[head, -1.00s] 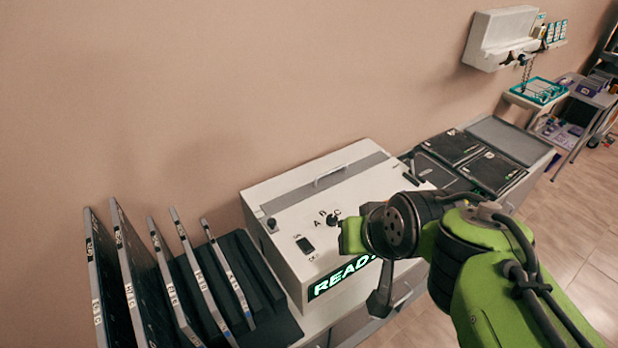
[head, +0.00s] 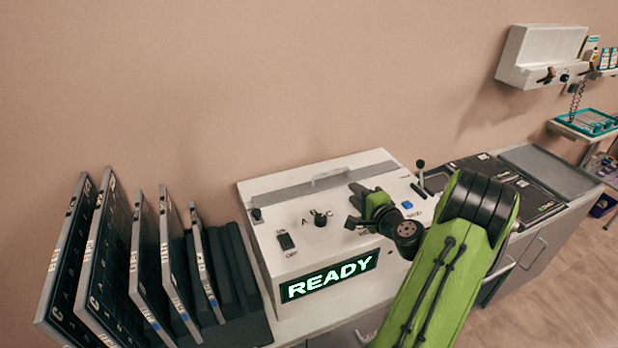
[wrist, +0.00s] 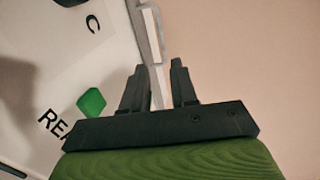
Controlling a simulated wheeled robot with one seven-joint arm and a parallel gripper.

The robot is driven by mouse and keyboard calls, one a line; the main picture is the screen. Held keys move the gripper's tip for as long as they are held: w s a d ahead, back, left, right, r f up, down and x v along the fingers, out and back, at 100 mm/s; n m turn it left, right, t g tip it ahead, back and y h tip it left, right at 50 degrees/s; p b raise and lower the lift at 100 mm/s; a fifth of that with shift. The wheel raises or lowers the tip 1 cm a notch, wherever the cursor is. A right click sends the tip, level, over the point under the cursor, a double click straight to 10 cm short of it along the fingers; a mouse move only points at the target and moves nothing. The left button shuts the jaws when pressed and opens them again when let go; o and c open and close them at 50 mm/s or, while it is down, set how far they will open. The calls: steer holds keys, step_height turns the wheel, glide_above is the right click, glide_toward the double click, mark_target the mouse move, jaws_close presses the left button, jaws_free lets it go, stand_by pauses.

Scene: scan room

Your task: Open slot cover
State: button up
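The slot cover (head: 290,193) is a grey strip along the back of the white machine's top and looks closed. My gripper (head: 355,205) is over the machine top, just in front of the handle. In the wrist view my gripper (wrist: 158,66) has its two dark fingers apart, with a gap between them. A pale bar (wrist: 151,40), perhaps the handle, runs down towards and behind the gap. I cannot tell whether the fingers touch it.
The white machine (head: 290,250) has a lit READY display (head: 328,278), a knob (head: 320,217), a switch (head: 286,241), a blue button (head: 418,190) and a black lever (head: 420,172). Several labelled panels (head: 105,255) stand in a rack at left. Dark cases (head: 500,180) lie to the right.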

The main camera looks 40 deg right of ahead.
mark_target(331, 172)
steer(key=p+x, duration=0.1)
steer(key=x, duration=1.5)
steer(key=shift+s+d+p, duration=0.1)
steer(key=shift+p, duration=0.2)
steer(key=shift+c, duration=0.4)
jaws_close()
